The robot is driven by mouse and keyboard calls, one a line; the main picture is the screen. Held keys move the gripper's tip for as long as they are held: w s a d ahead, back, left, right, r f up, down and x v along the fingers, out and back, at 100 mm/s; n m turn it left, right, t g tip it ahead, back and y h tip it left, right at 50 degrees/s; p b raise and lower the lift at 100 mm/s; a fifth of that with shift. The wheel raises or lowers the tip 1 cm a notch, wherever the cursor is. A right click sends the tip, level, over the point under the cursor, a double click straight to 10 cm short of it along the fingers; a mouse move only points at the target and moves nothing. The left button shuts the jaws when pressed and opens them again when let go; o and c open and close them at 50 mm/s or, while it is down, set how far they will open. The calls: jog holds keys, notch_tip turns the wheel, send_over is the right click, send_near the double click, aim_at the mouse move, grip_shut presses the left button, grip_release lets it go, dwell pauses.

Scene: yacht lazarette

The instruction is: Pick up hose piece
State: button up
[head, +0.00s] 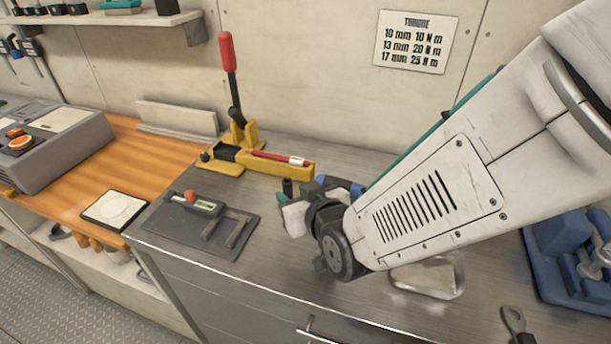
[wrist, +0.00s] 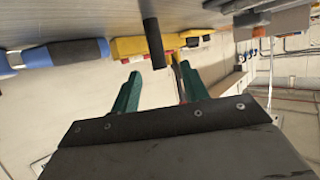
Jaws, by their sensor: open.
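A short dark cylinder, apparently the hose piece (wrist: 153,42), stands upright on the grey counter. The wrist view shows the counter at the top, so the piece seems to hang down there. In the head view a small part of the dark piece (head: 287,187) shows just behind my wrist. My gripper (wrist: 160,69) is open and empty, with two green fingers apart. In the wrist view the piece lies beyond the fingertips, roughly in line with the gap between them.
A yellow tool with a red-handled lever (head: 236,125) stands behind the piece, with a red pen-like item (head: 280,158) on it. A blue block with a dark middle (wrist: 68,52) is close by. A dark mat (head: 170,222) with a gauge lies left. A blue tray (head: 560,262) is right.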

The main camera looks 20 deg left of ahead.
aim_at(289, 189)
jog(key=x, duration=0.6)
jog(key=shift+w+a+f, duration=0.1)
jog(key=shift+w+f, duration=0.05)
jog(key=shift+f, duration=0.15)
grip_shut()
